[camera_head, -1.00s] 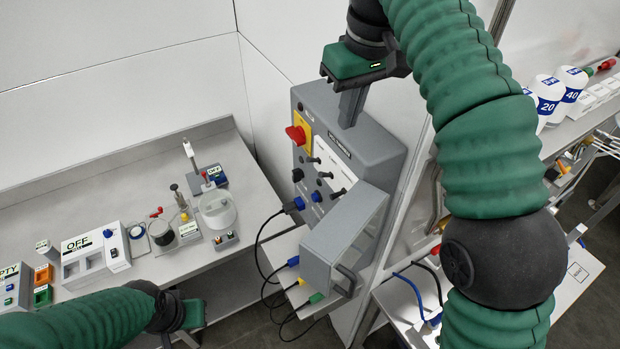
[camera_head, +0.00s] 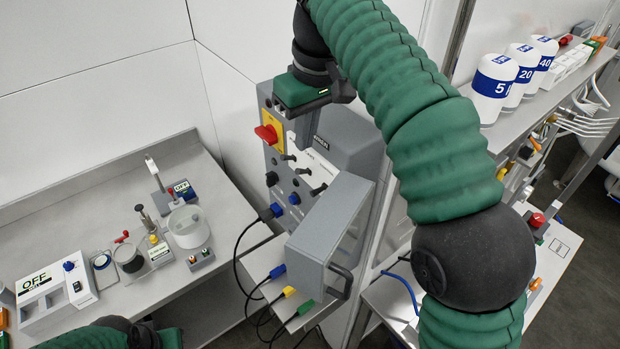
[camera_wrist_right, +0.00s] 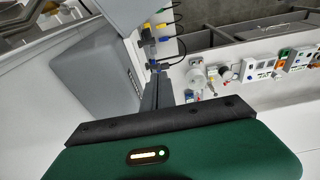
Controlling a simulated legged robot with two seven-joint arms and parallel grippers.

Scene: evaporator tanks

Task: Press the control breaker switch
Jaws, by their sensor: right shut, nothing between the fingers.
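The grey control cabinet (camera_head: 357,143) stands in the middle of the head view. A red rotary switch (camera_head: 268,133) on a yellow plate sits at its upper left, above several black and blue knobs. I cannot tell which of these the task calls the control breaker switch. My right gripper (camera_head: 304,128) hangs close to the top of the panel, to the right of the red switch; its fingers are shut and empty. In the right wrist view its fingers (camera_wrist_right: 156,88) point toward the cabinet side. My left gripper (camera_head: 168,340) shows only in part at the bottom edge; its fingers are hidden.
A grey box cover (camera_head: 325,235) with a handle juts out below the panel, with cables beneath it. White bottles (camera_head: 492,90) stand on a shelf at right.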

